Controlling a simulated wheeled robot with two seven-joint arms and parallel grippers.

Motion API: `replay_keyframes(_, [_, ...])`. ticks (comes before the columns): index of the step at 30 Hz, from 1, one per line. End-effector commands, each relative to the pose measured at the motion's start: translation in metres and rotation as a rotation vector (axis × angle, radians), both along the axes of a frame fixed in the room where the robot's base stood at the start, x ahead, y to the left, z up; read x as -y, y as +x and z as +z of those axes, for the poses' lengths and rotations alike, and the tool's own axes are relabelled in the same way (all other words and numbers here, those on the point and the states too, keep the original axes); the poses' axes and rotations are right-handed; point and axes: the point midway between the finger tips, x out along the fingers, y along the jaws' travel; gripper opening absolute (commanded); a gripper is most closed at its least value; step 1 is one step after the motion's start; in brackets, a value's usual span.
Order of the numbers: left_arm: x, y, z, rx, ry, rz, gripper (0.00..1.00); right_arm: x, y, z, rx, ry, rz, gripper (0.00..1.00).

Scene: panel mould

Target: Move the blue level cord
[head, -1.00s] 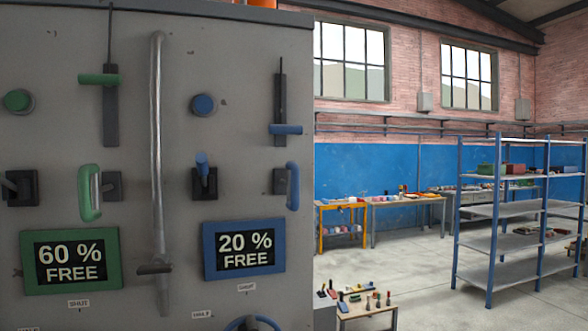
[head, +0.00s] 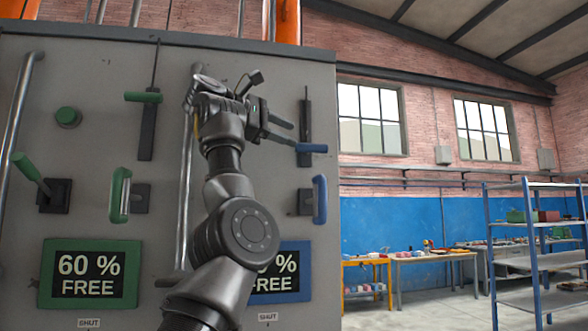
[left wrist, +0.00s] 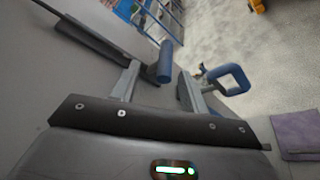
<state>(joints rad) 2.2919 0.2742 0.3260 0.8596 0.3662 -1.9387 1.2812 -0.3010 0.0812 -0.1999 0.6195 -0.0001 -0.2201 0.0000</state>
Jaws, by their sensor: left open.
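The blue level cord has a short blue crossbar handle (head: 311,148) low on a dark vertical slot at the right side of the grey panel. A thin cord rises above the slot. My left gripper (head: 294,137) is open, its fingers pointing right, with the tips close beside the handle. In the left wrist view the blue handle (left wrist: 165,62) shows between and just beyond the open fingertips; it is not clamped. Whether a finger touches it, I cannot tell. My right gripper is in neither view.
A blue D-shaped handle (head: 320,200) sticks out just below. A green crossbar handle (head: 143,97), green D-handle (head: 120,195) and green lever (head: 30,174) are to the left. My arm partly covers the blue display (head: 278,270).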

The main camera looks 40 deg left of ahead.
Motion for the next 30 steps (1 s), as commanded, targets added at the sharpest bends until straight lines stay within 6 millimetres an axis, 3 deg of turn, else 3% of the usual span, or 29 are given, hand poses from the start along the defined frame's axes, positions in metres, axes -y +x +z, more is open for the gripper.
replay_keyframes(1, [-0.004, -0.011, -0.007, -0.006, -0.014, -0.003, 0.45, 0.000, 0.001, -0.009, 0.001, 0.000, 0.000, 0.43])
replay_keyframes(4, [-0.006, -0.020, -0.009, -0.017, -0.029, -0.009, 0.45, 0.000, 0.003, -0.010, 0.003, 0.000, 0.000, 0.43])
replay_keyframes(11, [-0.005, -0.015, -0.006, -0.020, -0.030, -0.009, 0.45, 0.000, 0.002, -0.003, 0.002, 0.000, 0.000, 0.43])
replay_keyframes(24, [0.014, 0.054, -0.016, -0.021, -0.030, -0.007, 0.45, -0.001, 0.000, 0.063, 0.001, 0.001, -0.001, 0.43])
replay_keyframes(30, [0.019, 0.072, -0.023, -0.019, -0.028, -0.008, 0.45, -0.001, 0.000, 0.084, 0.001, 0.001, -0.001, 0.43])
